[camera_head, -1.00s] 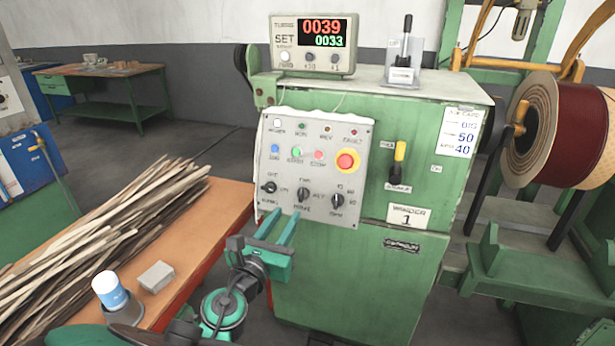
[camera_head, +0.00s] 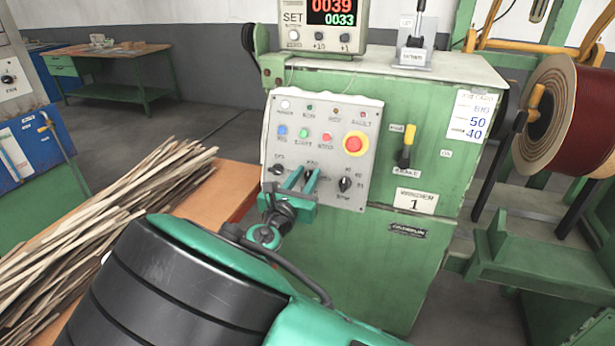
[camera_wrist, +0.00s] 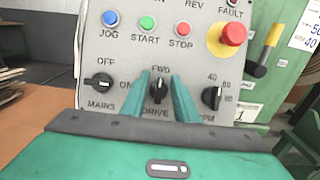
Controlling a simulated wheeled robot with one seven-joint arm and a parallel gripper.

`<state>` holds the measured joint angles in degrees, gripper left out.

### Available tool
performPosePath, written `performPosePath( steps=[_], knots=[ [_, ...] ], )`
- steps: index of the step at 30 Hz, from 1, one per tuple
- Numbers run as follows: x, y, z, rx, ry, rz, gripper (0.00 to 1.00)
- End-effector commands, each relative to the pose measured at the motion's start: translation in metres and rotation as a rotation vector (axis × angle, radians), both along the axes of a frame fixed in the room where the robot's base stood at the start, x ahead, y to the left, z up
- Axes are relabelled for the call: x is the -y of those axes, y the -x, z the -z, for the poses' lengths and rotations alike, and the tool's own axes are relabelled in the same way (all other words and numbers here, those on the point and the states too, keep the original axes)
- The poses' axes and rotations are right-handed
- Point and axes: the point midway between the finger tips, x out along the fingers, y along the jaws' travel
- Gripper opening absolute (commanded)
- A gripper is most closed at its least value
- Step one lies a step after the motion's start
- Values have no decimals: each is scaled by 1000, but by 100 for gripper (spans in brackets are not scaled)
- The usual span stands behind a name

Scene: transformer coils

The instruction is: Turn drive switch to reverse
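The drive switch (camera_wrist: 158,86) is a black rotary knob on the grey control panel (camera_head: 345,118). In the wrist view it shows between my two fingers, with FWD printed above and DRIVE below. The knob appears roughly upright, but its exact setting is hard to make out. My gripper (camera_wrist: 160,95) is open, with one green finger on each side of the knob. Whether the fingers touch it I cannot tell. In the head view my gripper (camera_head: 302,178) is at the panel's lower middle, and its fingers partly cover the switch.
The mains switch (camera_wrist: 99,86) is left of the drive switch and the RPM knob (camera_wrist: 212,97) is right. Jog, start and stop buttons and a red emergency button (camera_head: 354,144) sit above. A yellow-handled brake lever (camera_head: 407,145) is farther right. Wooden strips (camera_head: 130,215) lie on the left bench.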

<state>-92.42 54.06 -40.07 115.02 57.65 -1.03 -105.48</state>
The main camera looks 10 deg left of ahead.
Motion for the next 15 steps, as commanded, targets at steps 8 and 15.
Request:
performPosePath(
  steps=[8,15],
  knots=[
    [0,0,0,0,0,0,13],
    [0,0,1,-2,1,0,0]
  ],
)
